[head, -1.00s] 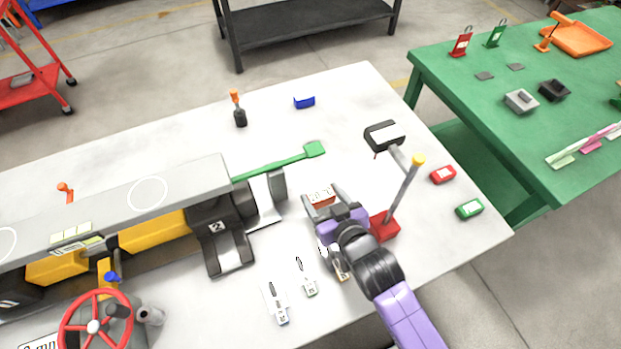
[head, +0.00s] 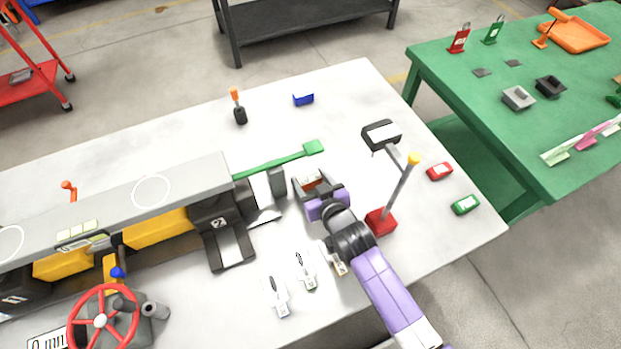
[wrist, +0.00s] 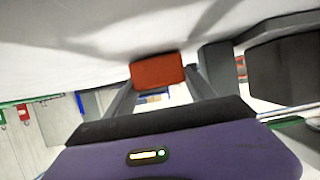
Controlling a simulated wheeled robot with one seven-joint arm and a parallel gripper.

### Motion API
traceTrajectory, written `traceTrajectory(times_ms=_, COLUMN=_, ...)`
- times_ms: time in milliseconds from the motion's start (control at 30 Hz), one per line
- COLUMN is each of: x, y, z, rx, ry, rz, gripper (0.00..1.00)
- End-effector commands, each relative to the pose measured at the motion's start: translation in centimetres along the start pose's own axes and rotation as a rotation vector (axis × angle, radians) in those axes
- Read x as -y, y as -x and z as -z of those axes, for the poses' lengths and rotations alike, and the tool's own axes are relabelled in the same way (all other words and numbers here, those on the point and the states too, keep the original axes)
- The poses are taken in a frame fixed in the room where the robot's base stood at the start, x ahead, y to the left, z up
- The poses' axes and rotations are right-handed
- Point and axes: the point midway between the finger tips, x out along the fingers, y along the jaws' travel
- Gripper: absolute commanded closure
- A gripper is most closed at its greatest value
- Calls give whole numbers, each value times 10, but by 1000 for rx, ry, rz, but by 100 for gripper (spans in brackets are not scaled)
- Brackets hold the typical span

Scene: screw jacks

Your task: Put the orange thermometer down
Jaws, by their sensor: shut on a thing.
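The orange thermometer (wrist: 158,70) sits between the two fingers of my gripper (wrist: 160,84) in the wrist view, its flat orange side facing the camera. My gripper (head: 316,182) is shut on it. In the head view the thermometer (head: 312,181) shows only in part between the fingers, over the white table (head: 345,100), right of the black machine part and below the green-ended bar. I cannot tell whether it touches the table top.
A green bar (head: 280,162) lies behind my gripper. A red-based post with a yellow top (head: 398,192) stands to the right, with a black-edged box (head: 381,134) behind it. Red (head: 439,171) and green (head: 465,204) small devices lie further right. Several tagged tools lie in front.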

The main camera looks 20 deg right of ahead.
Motion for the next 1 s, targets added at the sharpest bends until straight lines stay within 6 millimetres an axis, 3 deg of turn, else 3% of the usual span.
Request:
traceTrajectory(times_ms=167, x=0, y=-2, z=-3, rx=-1, ry=0, rz=0, gripper=85)
traceTrajectory(times_ms=200, x=0, y=-1, z=-3, rx=0, ry=0, rz=0, gripper=31)
traceTrajectory(times_ms=300, x=0, y=-1, z=-3, rx=0, ry=0, rz=0, gripper=15)
traceTrajectory(times_ms=700, x=0, y=1, z=2, rx=0, ry=0, rz=0, gripper=15)
traceTrajectory(times_ms=867, x=0, y=22, z=-2, rx=2, ry=0, rz=0, gripper=15)
traceTrajectory(times_ms=1000, x=0, y=51, z=-2, rx=2, ry=0, rz=0, gripper=15)
